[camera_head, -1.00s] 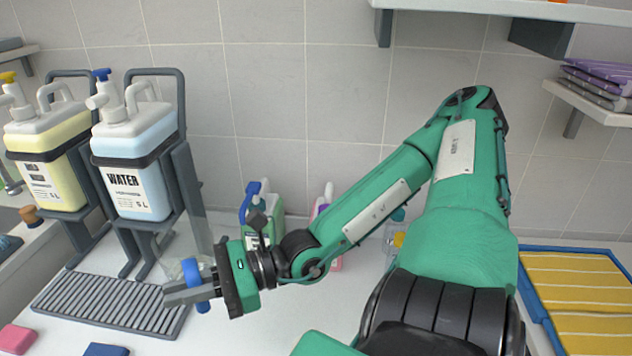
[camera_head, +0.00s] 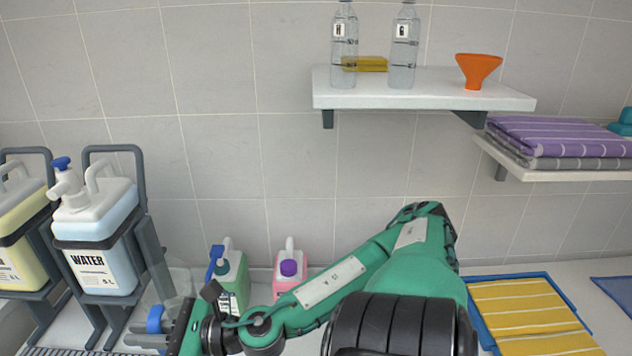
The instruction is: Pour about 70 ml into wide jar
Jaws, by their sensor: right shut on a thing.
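My right gripper (camera_head: 148,336) is at the lower left, below and to the right of the water canister. It is shut on the blue handle (camera_head: 155,317) of a clear container (camera_head: 178,284), which is faint against the wall and partly hidden by the gripper. I cannot tell how much liquid is in it. The water canister (camera_head: 95,245), white-topped with pale blue liquid and a blue-capped tap, stands in a dark rack. I cannot pick out a wide jar. My left gripper is not in view.
A yellow-liquid canister (camera_head: 18,225) stands at the far left. Green (camera_head: 232,282) and pink (camera_head: 290,268) bottles stand behind my arm. A shelf (camera_head: 425,93) holds two clear bottles and an orange funnel (camera_head: 478,70). Yellow towels (camera_head: 530,318) lie in a blue tray at right.

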